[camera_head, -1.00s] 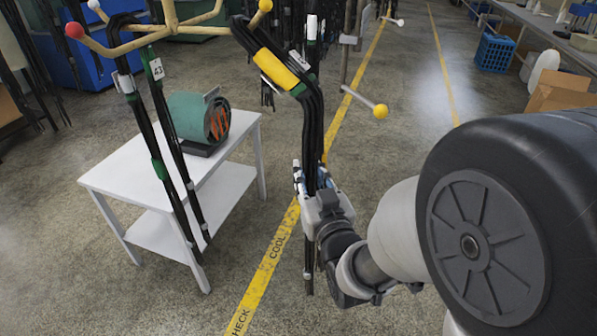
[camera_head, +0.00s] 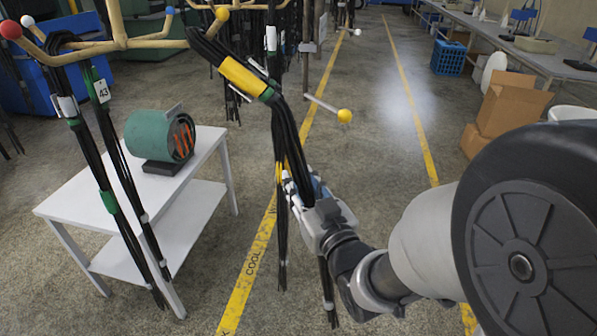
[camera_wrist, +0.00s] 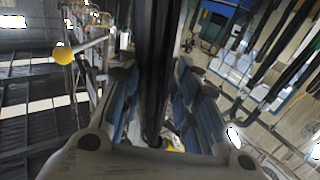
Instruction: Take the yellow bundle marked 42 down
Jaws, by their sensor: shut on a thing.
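The yellow bundle is a thick set of black hoses with a yellow sleeve (camera_head: 243,77) and a green band near its end. Its bent top reaches up left beside the yellow-tipped rack arm (camera_head: 221,14); I cannot tell whether it still rests on the rack. A small white tag sits by the sleeve, its number unreadable. My gripper (camera_head: 314,208) is shut around the lower hoses, which slant down right and come out below it. In the wrist view dark hoses (camera_wrist: 158,60) run between the blue-padded fingers (camera_wrist: 160,120). A straight dark strand (camera_head: 281,235) hangs just left of my gripper.
A bundle with green bands and tag 43 (camera_head: 102,91) hangs at the left. A white table (camera_head: 75,203) below carries a green machine (camera_head: 155,137). A yellow-tipped peg (camera_head: 344,115) sticks out right of the bundle. Cardboard boxes (camera_head: 505,105) stand right; the striped floor between is open.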

